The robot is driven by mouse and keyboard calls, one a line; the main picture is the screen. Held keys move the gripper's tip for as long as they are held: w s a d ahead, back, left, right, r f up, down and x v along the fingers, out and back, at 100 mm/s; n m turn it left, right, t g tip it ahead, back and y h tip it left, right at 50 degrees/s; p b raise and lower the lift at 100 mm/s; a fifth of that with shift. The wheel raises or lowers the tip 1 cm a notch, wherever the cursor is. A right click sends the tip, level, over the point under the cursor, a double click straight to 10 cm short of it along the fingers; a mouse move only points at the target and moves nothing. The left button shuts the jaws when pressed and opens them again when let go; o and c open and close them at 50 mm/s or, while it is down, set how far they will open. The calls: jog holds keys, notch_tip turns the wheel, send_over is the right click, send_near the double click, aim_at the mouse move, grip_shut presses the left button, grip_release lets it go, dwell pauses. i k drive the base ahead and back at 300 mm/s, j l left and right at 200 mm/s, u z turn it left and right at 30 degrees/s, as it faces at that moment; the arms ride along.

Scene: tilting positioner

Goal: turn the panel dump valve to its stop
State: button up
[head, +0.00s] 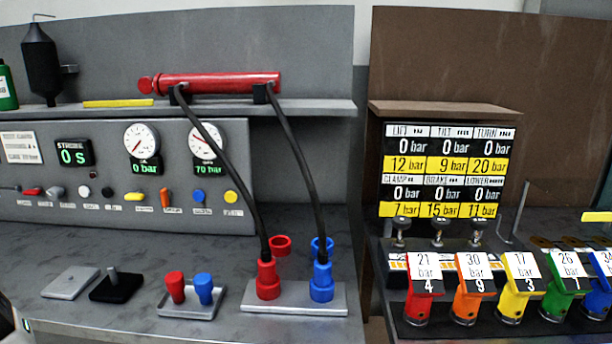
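The grey control panel (110,150) stands on the left bench. Along its lower edge sits a row of small controls: a red lever (32,191), a grey one (55,191), a white button (84,191), a black one (107,191), a yellow handle (134,196), an upright orange handle (166,198), a blue knob (198,196) and a yellow knob (231,197). Their labels are too small to read, so I cannot tell which is the dump valve. The left gauge (141,140) reads 0 bar, the right gauge (206,140) 70 bar. My gripper is not seen.
Red and blue caps (203,288) stand on a tray. Coloured levers (466,298) stand on the right.

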aim_at(37, 190)
jog(key=u, duration=1.45)
jog(key=i+j, duration=0.15)
jog(key=i, duration=0.4)
jog(key=i+j, duration=0.2)
jog(key=i, duration=0.35)
jog(key=i+j, duration=0.15)
jog(key=i, duration=0.4)
jog(key=i+j, duration=0.2)
jog(key=i, duration=0.35)
jog(key=u, duration=0.05)
